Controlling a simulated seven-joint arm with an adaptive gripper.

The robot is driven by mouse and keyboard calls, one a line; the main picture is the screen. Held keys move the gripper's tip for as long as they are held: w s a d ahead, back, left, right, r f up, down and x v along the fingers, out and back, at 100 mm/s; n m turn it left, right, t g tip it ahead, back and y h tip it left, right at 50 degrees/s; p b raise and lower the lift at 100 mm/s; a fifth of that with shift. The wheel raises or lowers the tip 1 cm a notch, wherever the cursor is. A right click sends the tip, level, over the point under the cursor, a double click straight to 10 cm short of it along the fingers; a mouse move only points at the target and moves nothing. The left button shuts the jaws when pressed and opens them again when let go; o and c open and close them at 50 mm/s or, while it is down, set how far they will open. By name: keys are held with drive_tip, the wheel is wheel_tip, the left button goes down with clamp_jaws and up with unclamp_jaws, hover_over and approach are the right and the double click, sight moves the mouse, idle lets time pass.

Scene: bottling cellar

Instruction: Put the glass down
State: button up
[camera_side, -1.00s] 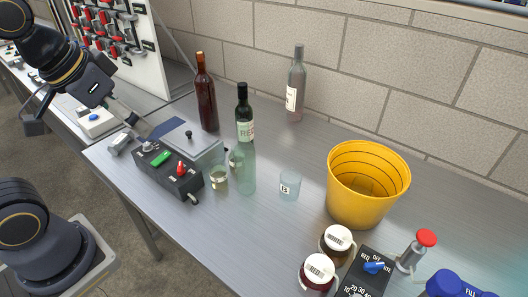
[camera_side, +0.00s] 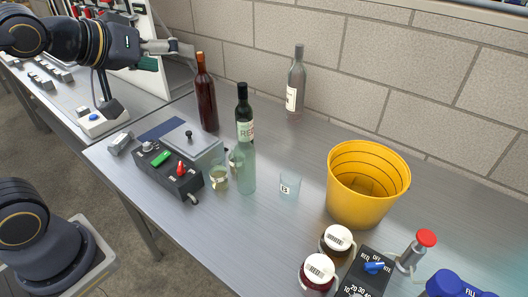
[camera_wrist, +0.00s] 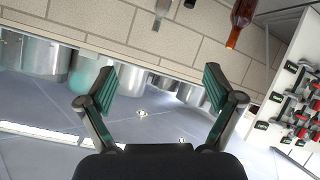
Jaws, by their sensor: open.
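A small clear glass marked "B" (camera_side: 289,187) stands upright on the metal bench in the side view, left of the yellow bucket. Another small glass with a pale band (camera_side: 218,177) stands beside the black control box. Something similar shows partly behind the pale clear bottle, too hidden to tell. My gripper (camera_side: 188,50) is high above the bench's back left, near the red-brown bottle's top and well away from both glasses. In the wrist view my gripper (camera_wrist: 160,87) has its green-padded fingers wide apart with nothing between them.
A yellow bucket (camera_side: 350,205), black control box (camera_side: 168,172), red-brown bottle (camera_side: 207,100), dark green bottle (camera_side: 244,115), pale clear bottle (camera_side: 247,170) and grey bottle (camera_side: 296,85) stand on the bench (camera_side: 255,235). Two lidded jars (camera_side: 319,275) are at the front. Bench space around the "B" glass is clear.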

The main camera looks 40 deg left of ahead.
drive_tip(key=w+d+f+n+t+h, duration=0.1)
drive_tip(key=w+d+f+t+h, duration=0.15)
drive_tip(key=w, duration=0.55)
drive_tip(key=n+g+h, duration=0.1)
drive_tip(key=n+h, duration=0.3)
drive_tip(key=h, duration=0.2)
hover_over(283, 184)
drive_tip(key=s+a, duration=0.3)
drive_tip(key=a, duration=0.2)
wheel_tip(283, 184, down, 11)
drive_tip(key=s+f+n+t+y, duration=0.1)
drive_tip(key=s+f+n, duration=0.2)
drive_tip(key=f+n, duration=0.4)
drive_tip(key=s+d+f+n+t+y, duration=0.1)
drive_tip(key=s+f+n, duration=0.3)
drive_tip(key=f+n, duration=0.3)
drive_tip(key=s+f+n+t+y, duration=0.1)
drive_tip(key=s+f+n, duration=0.2)
drive_tip(key=f+n, duration=0.5)
drive_tip(key=shift+s+d+n+t, duration=0.15)
drive_tip(key=shift+s+n+t, duration=0.15)
drive_tip(key=shift+n, duration=0.2)
drive_tip(key=shift+f+y, duration=0.2)
drive_tip(key=shift+y, duration=0.05)
drive_tip(key=x, duration=1.6)
drive_tip(key=shift+w+r, duration=0.2)
drive_tip(key=shift+w, duration=0.15)
drive_tip(key=shift+c, duration=0.2)
